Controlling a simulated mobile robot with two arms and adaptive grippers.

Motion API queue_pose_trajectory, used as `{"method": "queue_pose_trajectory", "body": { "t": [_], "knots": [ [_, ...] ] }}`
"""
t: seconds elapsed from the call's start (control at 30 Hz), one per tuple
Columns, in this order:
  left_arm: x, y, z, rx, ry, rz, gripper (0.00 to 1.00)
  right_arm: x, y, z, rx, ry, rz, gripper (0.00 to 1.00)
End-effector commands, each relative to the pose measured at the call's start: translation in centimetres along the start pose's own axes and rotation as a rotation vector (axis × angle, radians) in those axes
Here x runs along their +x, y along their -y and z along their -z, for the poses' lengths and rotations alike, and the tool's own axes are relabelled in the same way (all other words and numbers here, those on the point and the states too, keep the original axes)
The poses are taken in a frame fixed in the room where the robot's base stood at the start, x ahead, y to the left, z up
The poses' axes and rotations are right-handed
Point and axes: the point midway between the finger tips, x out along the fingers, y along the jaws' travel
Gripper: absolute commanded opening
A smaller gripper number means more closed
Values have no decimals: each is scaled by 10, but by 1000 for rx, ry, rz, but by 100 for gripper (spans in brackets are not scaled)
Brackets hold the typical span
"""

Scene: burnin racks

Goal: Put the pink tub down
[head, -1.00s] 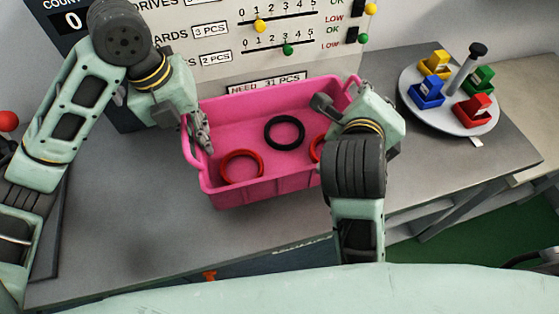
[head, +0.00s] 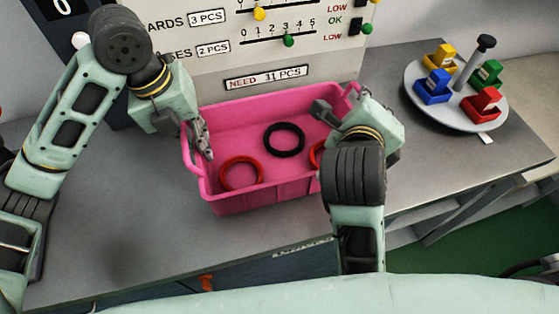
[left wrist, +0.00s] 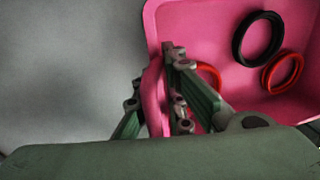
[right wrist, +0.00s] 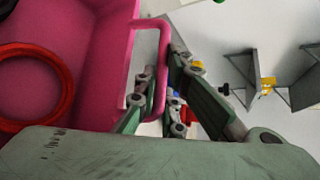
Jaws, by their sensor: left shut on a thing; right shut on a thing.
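The pink tub (head: 262,199) is held between my two grippers over the grey table, near the board. I cannot tell whether its base touches the table. Inside lie a black ring (head: 284,139), a red ring (head: 241,173) and another red ring (head: 316,155), partly hidden by my right arm. My left gripper (head: 205,145) is shut on the tub's left handle; the handle sits between the fingers in the left wrist view (left wrist: 153,95). My right gripper (head: 338,108) is shut on the right handle, which shows between the fingers in the right wrist view (right wrist: 160,75).
A board with sliders and a "NEED 31 PCS" label (head: 266,77) stands behind the tub. A round grey turntable (head: 440,113) with yellow, blue, green and red holders stands at the right. The table (head: 160,235) is clear in front of the tub.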

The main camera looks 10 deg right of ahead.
Motion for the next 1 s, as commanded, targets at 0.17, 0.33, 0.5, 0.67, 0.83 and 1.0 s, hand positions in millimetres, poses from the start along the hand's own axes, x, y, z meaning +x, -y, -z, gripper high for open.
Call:
{"method": "queue_pose_trajectory", "body": {
  "t": [0.17, 0.33, 0.5, 0.67, 0.83, 1.0],
  "knots": [
    [10, -4, -4, -15, 12, 0, 0, 6, -9, 9, -3, -11, 4, 0],
    [7, -4, -3, -11, 8, -2, 25, 4, -7, 6, -3, -9, 1, 23],
    [8, -3, -2, -6, 5, -1, 29, 4, -7, 5, -1, -5, 1, 27],
    [8, -2, -1, -4, 3, -1, 34, 4, -7, 4, -1, -3, 0, 27],
    [8, -2, -1, -2, 2, 0, 49, 4, -7, 4, 0, -2, 0, 27],
    [9, -2, 0, -2, 2, 0, 60, 4, -7, 4, 0, -1, 0, 27]
  ]
}}
